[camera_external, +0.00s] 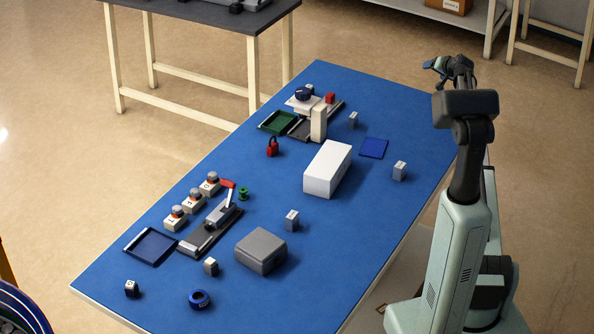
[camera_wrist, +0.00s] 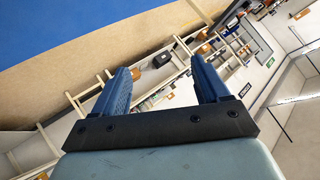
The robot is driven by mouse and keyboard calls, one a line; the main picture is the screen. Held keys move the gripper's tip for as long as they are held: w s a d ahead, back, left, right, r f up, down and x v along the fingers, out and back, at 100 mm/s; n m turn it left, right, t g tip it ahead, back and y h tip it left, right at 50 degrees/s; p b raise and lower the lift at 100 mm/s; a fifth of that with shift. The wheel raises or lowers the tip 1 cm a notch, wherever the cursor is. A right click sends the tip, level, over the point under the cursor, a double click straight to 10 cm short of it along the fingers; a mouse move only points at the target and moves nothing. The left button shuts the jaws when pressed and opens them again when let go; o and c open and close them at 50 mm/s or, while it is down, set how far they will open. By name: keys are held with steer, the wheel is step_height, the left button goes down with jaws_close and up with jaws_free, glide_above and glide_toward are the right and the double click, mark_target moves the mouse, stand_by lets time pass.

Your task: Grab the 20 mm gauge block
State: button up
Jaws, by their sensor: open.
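Several small grey blocks with dark markings stand apart on the blue table: one near the right edge (camera_external: 400,171), one further back (camera_external: 354,120), one in the middle (camera_external: 292,220), one near the front (camera_external: 211,266) and a darker-sided one at the front left (camera_external: 132,288). Their markings are too small to read, so I cannot tell which is the 20 mm gauge block. My gripper (camera_external: 437,65) is raised beyond the table's right edge, far from all of them. In the wrist view its two blue fingers (camera_wrist: 160,67) are apart with nothing between them.
A white box (camera_external: 328,169) and a grey box (camera_external: 260,251) stand on the table (camera_external: 335,270). A toggle clamp (camera_external: 212,226), button boxes (camera_external: 193,200), a red padlock (camera_external: 272,147), a blue ring (camera_external: 200,299) and shallow trays (camera_external: 151,246) lie around. The front right is clear.

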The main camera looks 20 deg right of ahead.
steer(key=w+a+f+n+g+y, duration=0.15)
steer(key=a+n+g, duration=0.5)
steer(key=a, duration=0.95)
steer(key=n+g+h, duration=0.3)
steer(key=n+g, duration=0.2)
steer(key=n, duration=0.4)
glide_above(355, 115)
steer(key=f, duration=0.7)
steer(key=shift+w, duration=0.3)
steer(key=shift+s+a+f, duration=0.1)
steer(key=shift+s+f, duration=0.1)
steer(key=shift+f, duration=1.1)
steer(key=shift+s+f, duration=0.15)
steer(key=shift+f, duration=1.15)
steer(key=c, duration=1.1)
